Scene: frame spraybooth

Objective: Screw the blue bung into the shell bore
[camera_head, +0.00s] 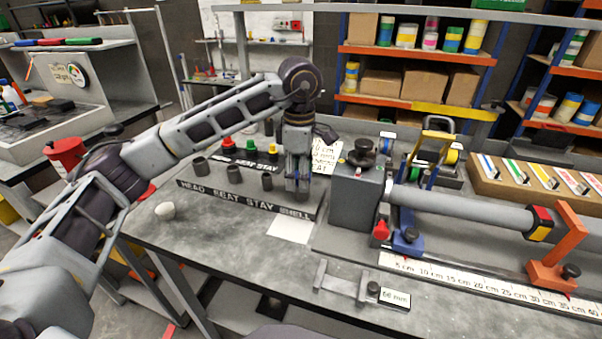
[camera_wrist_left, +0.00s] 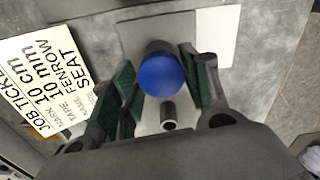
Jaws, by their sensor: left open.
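The blue bung (camera_wrist_left: 161,76) shows its round blue top in the left wrist view, between the two fingers of my left gripper (camera_wrist_left: 162,88). The fingers stand apart on either side of it, and I see no clear grip on it. A grey cylindrical part (camera_wrist_left: 158,47) shows just behind the blue top; I cannot tell whether it is the bung's shank or the shell bore. In the head view my left gripper (camera_head: 298,187) points down at the SHELL end of the labelled strip (camera_head: 235,196) and hides the bung and bore. My right gripper is out of view.
A grey block with a long tube (camera_head: 470,208) stands right of the gripper. A job ticket (camera_wrist_left: 48,75) lies nearby. The front left bench is mostly clear.

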